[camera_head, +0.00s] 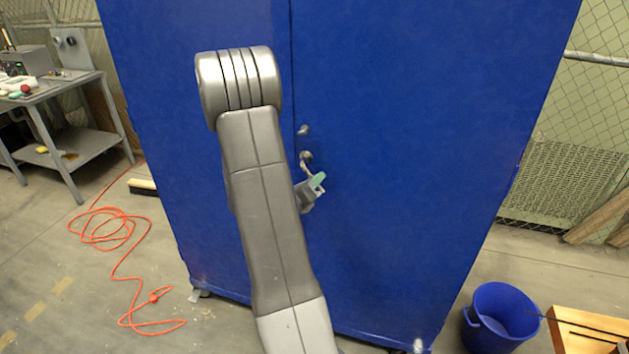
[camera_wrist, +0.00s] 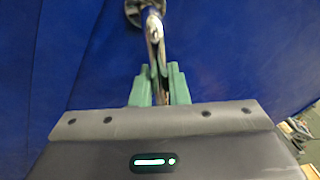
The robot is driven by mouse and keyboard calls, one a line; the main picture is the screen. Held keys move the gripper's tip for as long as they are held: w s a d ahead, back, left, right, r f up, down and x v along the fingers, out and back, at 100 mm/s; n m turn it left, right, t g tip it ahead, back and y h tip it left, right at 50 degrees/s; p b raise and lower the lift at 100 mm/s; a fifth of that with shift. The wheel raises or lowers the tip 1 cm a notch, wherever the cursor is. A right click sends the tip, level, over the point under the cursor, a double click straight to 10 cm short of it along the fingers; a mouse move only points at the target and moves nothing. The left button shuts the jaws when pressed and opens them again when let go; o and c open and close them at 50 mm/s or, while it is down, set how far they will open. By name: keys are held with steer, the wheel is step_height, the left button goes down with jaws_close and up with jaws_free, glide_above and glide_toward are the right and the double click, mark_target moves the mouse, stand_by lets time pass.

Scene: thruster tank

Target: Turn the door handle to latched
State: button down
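The door handle (camera_head: 305,160) is a small metal lever on the blue cabinet door, just right of the seam between the doors. It points downward from its round mount. In the wrist view the shiny handle (camera_wrist: 152,32) runs down from the top to between the green fingertips. My gripper (camera_head: 318,183) is at the lever's lower end; in the wrist view my gripper (camera_wrist: 160,75) has its fingers close on both sides of the lever and looks shut on it. The exact contact is small and partly hidden between the fingers.
A round metal fitting (camera_head: 303,130) sits on the door above the handle. A blue bucket (camera_head: 502,312) and a wooden box (camera_head: 590,325) stand at lower right. An orange cable (camera_head: 120,262) lies on the floor left, near a grey workbench (camera_head: 75,140).

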steer(key=shift+f+b, duration=0.2)
steer(key=shift+b, duration=0.45)
steer(key=b, duration=0.2)
steer(key=m+b, duration=0.1)
steer(key=shift+w+a+f+b, duration=0.1)
steer(key=shift+a+f+b, duration=0.15)
steer(key=shift+f+b, duration=0.1)
steer(key=shift+w+a+f+m+g+y+b, duration=0.15)
steer(key=shift+a+m+y+b, duration=0.25)
steer(key=shift+m+b, duration=1.3)
steer(key=shift+w+a+r+m+g+y+b, duration=0.1)
steer(key=shift+w+a+m+g+y+b, duration=0.35)
steer(key=shift+b, duration=2.5)
steer(key=shift+s+a+f+m+t+y+b, duration=0.15)
steer(key=shift+a+m+b, duration=0.6)
steer(key=shift+b, duration=1.6)
steer(key=shift+r, duration=0.1)
steer(key=c, duration=1.5)
jaws_free()
steer(key=shift+o, duration=0.2)
